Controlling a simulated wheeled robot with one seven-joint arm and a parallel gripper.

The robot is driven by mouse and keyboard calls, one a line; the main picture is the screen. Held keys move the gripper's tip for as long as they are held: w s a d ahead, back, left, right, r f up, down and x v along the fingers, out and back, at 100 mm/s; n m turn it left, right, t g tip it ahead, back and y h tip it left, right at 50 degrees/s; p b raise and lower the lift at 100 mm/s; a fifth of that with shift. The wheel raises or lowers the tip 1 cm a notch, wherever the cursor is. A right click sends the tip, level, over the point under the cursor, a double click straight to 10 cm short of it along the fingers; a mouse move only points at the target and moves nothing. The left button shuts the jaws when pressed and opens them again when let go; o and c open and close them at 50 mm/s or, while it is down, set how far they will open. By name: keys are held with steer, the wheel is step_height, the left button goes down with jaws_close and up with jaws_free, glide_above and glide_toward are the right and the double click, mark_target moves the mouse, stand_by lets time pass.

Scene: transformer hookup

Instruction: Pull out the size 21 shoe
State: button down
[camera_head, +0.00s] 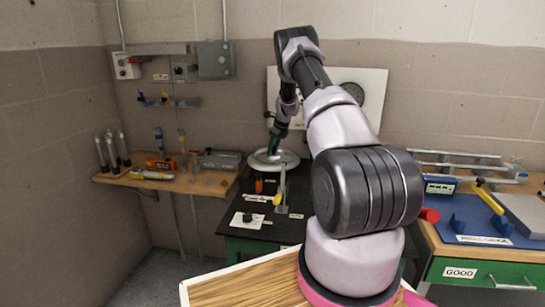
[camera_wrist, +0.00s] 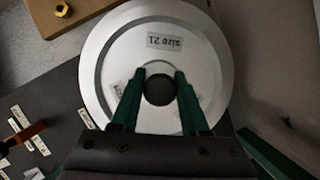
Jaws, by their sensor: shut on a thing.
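A pale round disc (camera_wrist: 205,70) fills the middle of the wrist view. Its label, "size 21" (camera_wrist: 165,40), reads upside down. Parts of other labels show beside my fingers, but their text is not readable. My gripper (camera_wrist: 160,88) is over the disc, its two green fingers on either side of a dark round knob (camera_wrist: 159,90) at the centre. The fingers are shut on this knob. In the head view the disc (camera_head: 259,163) is at the back of the dark table, with my gripper (camera_head: 272,146) above it. I cannot make out a separate shoe.
The dark table (camera_head: 232,228) carries labelled cards and a small upright stand (camera_head: 281,200) in front of the disc. A wooden shelf (camera_head: 140,182) with tools is at left. A green bench (camera_head: 450,255) with a blue mat is at right. A panel hangs behind.

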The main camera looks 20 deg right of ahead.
steer(key=shift+s+d, duration=0.3)
steer(key=shift+s, duration=0.15)
steer(key=shift+w+a+r, duration=0.1)
steer(key=shift+w+r, duration=0.05)
steer(key=shift+r, duration=0.4)
steer(key=shift+c, duration=1.7)
jaws_free()
steer(key=shift+a, duration=0.1)
steer(key=shift+a+r, duration=0.1)
steer(key=shift+r, duration=2.4)
